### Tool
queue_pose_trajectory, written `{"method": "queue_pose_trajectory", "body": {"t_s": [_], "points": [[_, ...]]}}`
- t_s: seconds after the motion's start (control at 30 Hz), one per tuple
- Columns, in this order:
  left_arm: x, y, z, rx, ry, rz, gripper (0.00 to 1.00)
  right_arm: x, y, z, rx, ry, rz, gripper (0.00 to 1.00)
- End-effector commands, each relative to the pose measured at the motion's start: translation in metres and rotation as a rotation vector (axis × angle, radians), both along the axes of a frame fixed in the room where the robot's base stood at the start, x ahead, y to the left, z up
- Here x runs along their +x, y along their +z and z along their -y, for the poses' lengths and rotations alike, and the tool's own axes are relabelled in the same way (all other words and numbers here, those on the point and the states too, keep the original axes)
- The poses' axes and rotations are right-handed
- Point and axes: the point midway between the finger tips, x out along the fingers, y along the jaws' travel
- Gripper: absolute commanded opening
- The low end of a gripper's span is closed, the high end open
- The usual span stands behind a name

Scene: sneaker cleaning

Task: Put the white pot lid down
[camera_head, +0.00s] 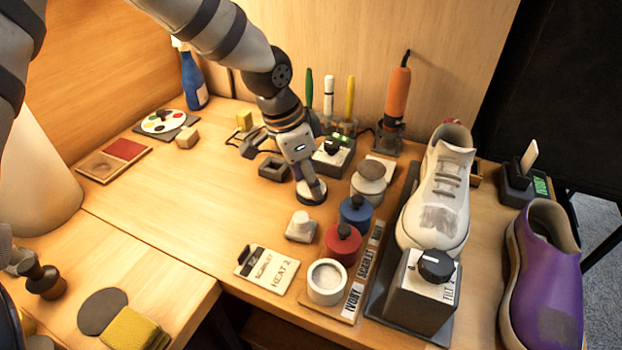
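The white pot lid (318,197) appears as a small pale disc with a dark edge at the fingertips of my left gripper (309,180). The gripper points down and looks shut on it, over the middle of the table; the fingers partly hide the lid. I cannot tell whether the lid touches the table. The white pot (327,281) stands open at the front of the pot row, nearer the camera. The red pot (343,243) and blue pot (356,213) behind it are covered. My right gripper is not in view.
A small white knobbed block (300,226) stands close in front of the lid. A label card (268,271) lies nearer. A white sneaker (437,190), dial box (420,290) and purple sneaker (548,280) are right. The table (200,210) is clear left of the gripper.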

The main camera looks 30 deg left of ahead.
Motion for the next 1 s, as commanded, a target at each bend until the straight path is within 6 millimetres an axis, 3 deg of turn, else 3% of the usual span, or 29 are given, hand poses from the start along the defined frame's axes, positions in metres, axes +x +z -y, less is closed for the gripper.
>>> {"method": "queue_pose_trajectory", "body": {"t_s": [0.03,0.37,0.4,0.47,0.77,0.87,1.0], "points": [[0.0,-0.01,0.0,0.001,-0.001,-0.004,0.3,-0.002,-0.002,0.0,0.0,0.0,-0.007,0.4],[0.0,-0.011,0.0,0.0,-0.001,0.002,0.3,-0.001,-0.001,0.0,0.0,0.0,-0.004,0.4],[0.0,-0.011,0.0,-0.001,-0.001,0.003,0.48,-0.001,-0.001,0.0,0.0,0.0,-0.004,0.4],[0.0,-0.011,0.0,-0.001,-0.001,0.003,0.62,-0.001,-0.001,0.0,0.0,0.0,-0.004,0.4],[0.0,-0.01,0.001,0.0,0.0,0.004,0.64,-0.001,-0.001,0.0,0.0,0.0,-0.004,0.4],[0.0,0.001,-0.001,0.0,0.0,0.008,0.64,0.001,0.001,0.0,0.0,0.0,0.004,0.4],[-0.006,0.04,-0.007,-0.001,0.0,0.019,0.64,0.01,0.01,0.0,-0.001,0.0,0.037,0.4]]}}
